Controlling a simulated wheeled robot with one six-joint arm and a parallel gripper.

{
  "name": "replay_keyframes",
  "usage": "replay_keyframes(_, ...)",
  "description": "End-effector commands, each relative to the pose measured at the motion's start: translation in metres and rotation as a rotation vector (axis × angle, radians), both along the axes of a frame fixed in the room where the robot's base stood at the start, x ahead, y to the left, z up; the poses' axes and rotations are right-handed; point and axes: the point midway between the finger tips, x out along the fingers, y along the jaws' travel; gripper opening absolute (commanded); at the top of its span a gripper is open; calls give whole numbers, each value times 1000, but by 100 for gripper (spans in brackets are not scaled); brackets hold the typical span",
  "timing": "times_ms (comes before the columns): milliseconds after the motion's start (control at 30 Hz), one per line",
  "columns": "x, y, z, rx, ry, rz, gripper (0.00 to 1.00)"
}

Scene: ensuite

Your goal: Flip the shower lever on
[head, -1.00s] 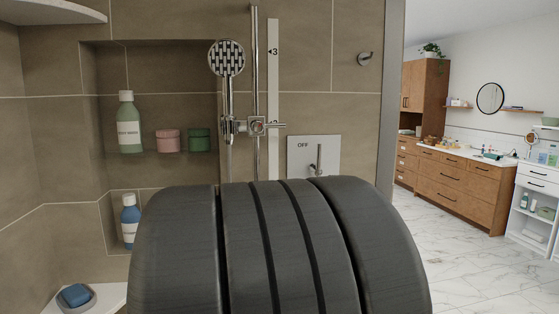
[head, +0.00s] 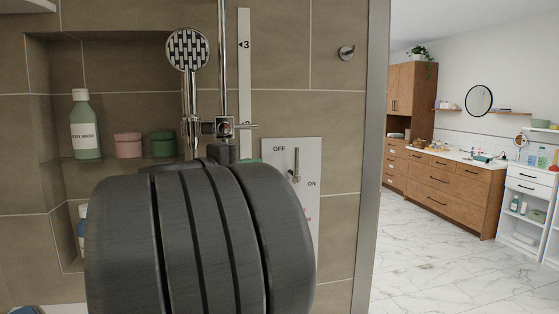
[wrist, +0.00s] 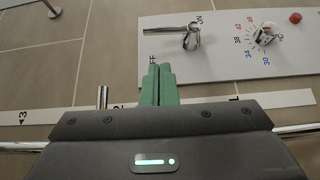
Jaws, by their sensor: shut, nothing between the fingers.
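The shower lever (head: 296,163) is a chrome handle on a white plate (head: 309,150), pointing straight up, with OFF printed at its upper left and ON at its lower right. The wrist view, turned sideways, shows the lever (wrist: 188,35) with its handle pointing left and the plate (wrist: 225,65) around it. My gripper (wrist: 160,68) has green fingers closed together and empty. Its tips are over the plate's edge beside the OFF print, apart from the lever. In the head view my dark arm hides most of the gripper and the plate's lower left.
A chrome rail (head: 223,60) with a hand shower (head: 187,52) and a scale strip (head: 244,75) stand left of the plate. A niche holds a body wash bottle (head: 85,128), a pink jar (head: 128,145) and a green jar (head: 163,144). The wrist view also shows a temperature dial (wrist: 265,37) and red button (wrist: 295,17).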

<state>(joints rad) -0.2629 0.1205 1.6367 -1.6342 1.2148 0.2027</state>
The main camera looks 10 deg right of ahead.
Motion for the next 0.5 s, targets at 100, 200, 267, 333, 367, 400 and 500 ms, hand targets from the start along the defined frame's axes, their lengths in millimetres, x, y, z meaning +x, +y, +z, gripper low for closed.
replay_keyframes(100,0,0,0,1,1,0,0)
replay_keyframes(200,1,-2,0,2,1,-1,0)
replay_keyframes(267,2,-4,0,1,2,-3,0)
replay_keyframes(333,6,-9,0,1,2,-3,0)
replay_keyframes(367,8,-12,0,2,3,-3,0)
replay_keyframes(400,10,-17,0,2,3,-5,0)
replay_keyframes(500,20,-30,0,2,3,-6,0)
